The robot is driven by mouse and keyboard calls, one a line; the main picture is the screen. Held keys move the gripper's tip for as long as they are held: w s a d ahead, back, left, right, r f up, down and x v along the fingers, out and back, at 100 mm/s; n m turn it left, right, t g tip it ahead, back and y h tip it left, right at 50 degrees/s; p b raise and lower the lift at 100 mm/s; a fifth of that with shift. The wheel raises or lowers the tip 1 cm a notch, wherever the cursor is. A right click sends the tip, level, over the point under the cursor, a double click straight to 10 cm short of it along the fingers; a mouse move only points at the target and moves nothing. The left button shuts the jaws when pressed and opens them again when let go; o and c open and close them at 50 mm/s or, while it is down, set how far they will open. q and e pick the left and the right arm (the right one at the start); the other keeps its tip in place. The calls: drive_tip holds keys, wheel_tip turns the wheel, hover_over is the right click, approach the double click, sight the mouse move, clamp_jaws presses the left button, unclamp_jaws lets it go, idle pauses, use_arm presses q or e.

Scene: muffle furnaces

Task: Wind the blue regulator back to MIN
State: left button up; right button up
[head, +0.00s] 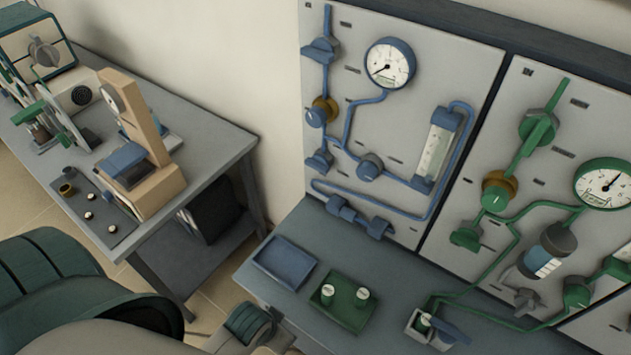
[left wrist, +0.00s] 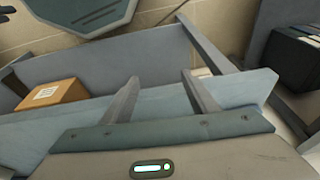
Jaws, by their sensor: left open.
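The blue regulator (head: 316,116) has a blue knob on a brass-coloured body and sits on the left wall panel, on the blue pipework. Its MIN mark and knob setting are too small to read. A round blue-rimmed gauge (head: 390,64) is up and right of it, its needle pointing to the lower left. My left gripper (left wrist: 160,78) shows in the left wrist view with its two fingers apart and nothing between them. It is away from the regulator, which is not in that view.
Blue valves (head: 320,50) sit above and below the regulator. A green-piped panel (head: 540,190) is to the right. The bench below holds a blue tray (head: 284,262) and a green tray (head: 342,300) with small containers. A side table (head: 215,150) carries equipment. A cardboard box (left wrist: 50,95) shows below.

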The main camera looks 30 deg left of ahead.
use_arm(q)
drive_tip(key=w+a+r+n+t+p, duration=0.1)
drive_tip(key=w+a+r+t, duration=0.4)
drive_tip(key=r, duration=0.5)
drive_tip(key=w+a+r+t, duration=0.3)
drive_tip(key=w+a+r, duration=0.3)
drive_tip(key=r, duration=0.4)
drive_tip(key=w+d+r+m+t+h, duration=0.1)
drive_tip(key=r+t, duration=0.5)
drive_tip(key=r, duration=1.3)
drive_tip(key=shift+w+r+m+t+h+p, duration=0.35)
drive_tip(key=shift+w+h, duration=0.35)
drive_tip(key=shift+w, duration=0.5)
use_arm(e)
drive_tip(key=shift+w+d+r, duration=0.2)
drive_tip(key=shift+w+r, duration=0.05)
drive_tip(key=shift+r, duration=0.25)
drive_tip(key=shift+w+d+r, duration=0.15)
drive_tip(key=shift+w+r, duration=0.05)
drive_tip(key=shift+r, duration=0.25)
use_arm(q)
drive_tip(key=shift+w+f, duration=0.1)
drive_tip(key=shift+f, duration=0.05)
use_arm(e)
drive_tip(key=shift+d, duration=0.15)
